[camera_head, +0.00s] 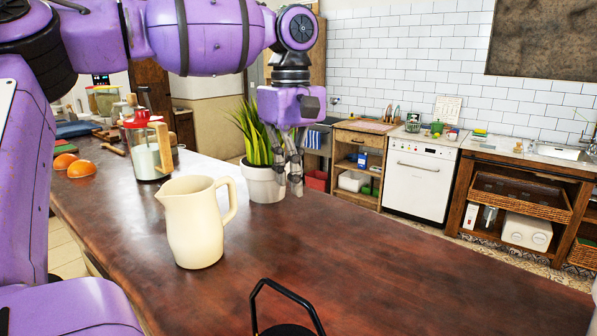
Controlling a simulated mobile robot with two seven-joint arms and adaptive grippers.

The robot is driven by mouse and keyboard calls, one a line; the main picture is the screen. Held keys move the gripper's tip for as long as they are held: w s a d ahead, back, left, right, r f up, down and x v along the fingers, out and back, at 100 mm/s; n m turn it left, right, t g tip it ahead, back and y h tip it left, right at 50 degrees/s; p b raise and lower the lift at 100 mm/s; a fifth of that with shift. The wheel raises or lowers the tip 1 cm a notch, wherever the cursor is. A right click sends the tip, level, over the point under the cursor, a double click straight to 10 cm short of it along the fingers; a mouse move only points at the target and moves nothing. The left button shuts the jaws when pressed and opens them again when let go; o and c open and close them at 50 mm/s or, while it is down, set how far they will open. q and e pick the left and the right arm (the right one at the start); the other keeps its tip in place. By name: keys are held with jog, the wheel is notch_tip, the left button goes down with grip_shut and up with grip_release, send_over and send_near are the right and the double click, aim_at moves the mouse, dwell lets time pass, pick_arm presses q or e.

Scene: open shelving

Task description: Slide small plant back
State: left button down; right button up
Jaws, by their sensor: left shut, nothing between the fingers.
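The small plant (252,135) has long green leaves and stands upright in a white pot (263,185) on the dark wooden counter (400,285). My left gripper (290,186) points down at the pot's right front side, with its fingers shut and empty. The fingers overlap the pot in the picture; I cannot tell whether they touch it. The gripper's purple body hides some of the leaves. My right gripper is not in view.
A cream pitcher (193,225) stands in front of the pot, to its left. A black handle (285,292) shows at the bottom. The counter's right part is clear.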

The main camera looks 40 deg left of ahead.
aim_at(266, 178)
pick_arm(q)
jog(key=shift+w+a, duration=0.1)
jog(key=shift+a, duration=0.1)
jog(key=shift+w+a, duration=0.2)
jog(key=shift+a, duration=0.6)
jog(key=shift+w+a, duration=0.15)
jog(key=shift+a, duration=0.65)
